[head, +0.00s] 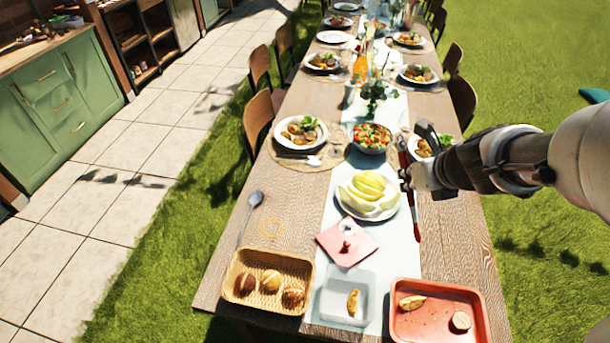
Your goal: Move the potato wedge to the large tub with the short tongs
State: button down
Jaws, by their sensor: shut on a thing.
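My gripper (408,178) is at the right of the table, beside the plate of melon, shut on a slim red tool, which appears to be the short tongs (416,222). The tongs' tip points down toward the table, and I cannot tell how far apart their arms are. One potato wedge (353,301) lies in a pale grey square tub (333,312) at the near middle. I cannot tell for sure which container is the large tub.
A wicker basket (238,268) with several rolls stands left of the grey tub. A pink square board (335,238) with a small red thing lies behind it. A melon plate (350,209), a salad bowl (371,139) and a spoon (250,212) are nearby. Bare wood shows at the right.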

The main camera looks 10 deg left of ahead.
jog(key=shift+d, duration=0.2)
jog(key=s+a+f+n+g+y, duration=0.2)
jog(key=s+a+f+n+g, duration=0.2)
jog(key=s+a+f+n, duration=0.2)
jog(key=s+a+f+n+g+y, duration=0.2)
jog(key=s+a+f+n+g, duration=0.3)
jog(key=s+a+n, duration=0.5)
jog(key=a+f+n+p, duration=0.1)
jog(key=a+n, duration=0.1)
jog(key=shift+a+g+y, duration=0.3)
jog(key=shift+a+y, duration=0.05)
jog(key=shift+y, duration=0.05)
jog(key=shift+s+f, duration=0.1)
notch_tip(320, 180, down, 9)
jog(key=b, duration=0.8)
jog(key=c, duration=1.8)
grip_release()
